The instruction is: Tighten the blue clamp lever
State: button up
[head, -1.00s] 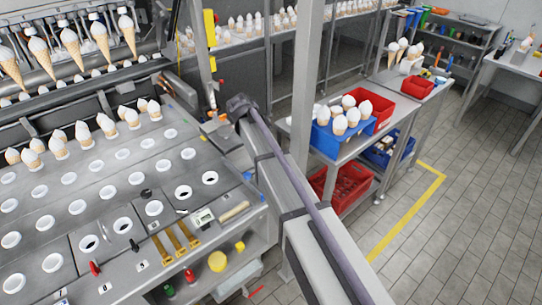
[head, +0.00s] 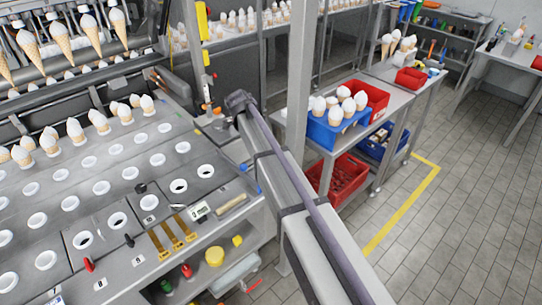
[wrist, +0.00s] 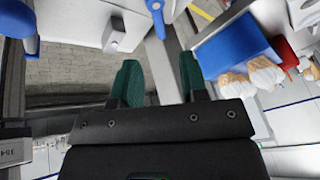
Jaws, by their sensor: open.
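A small blue part (head: 243,167), possibly the blue clamp lever, sits at the right edge of the grey cone plate (head: 215,160) in the head view. In the wrist view a large blue rounded handle (wrist: 18,18) is cut off at the top left corner, and a slimmer blue piece (wrist: 155,10) shows at top centre. I cannot tell which is the lever. My gripper (wrist: 160,82) has its two green-padded fingers apart with nothing held. Both blue pieces lie beyond the fingertips, untouched. In the head view my arm hides the gripper's fingers.
A blue crate of cones (head: 338,130) and a red crate (head: 372,100) stand on the side table to the right. A grey post (head: 301,80) rises behind my arm. Brass strips (head: 172,235) and a gauge (head: 200,211) lie on the plate's front edge. The tiled floor at right is clear.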

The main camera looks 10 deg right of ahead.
jog(key=b+x, duration=0.6)
jog(key=x, duration=0.2)
jog(key=shift+f, duration=0.25)
jog(key=shift+r, duration=0.15)
jog(key=shift+c, duration=0.4)
grip_shut()
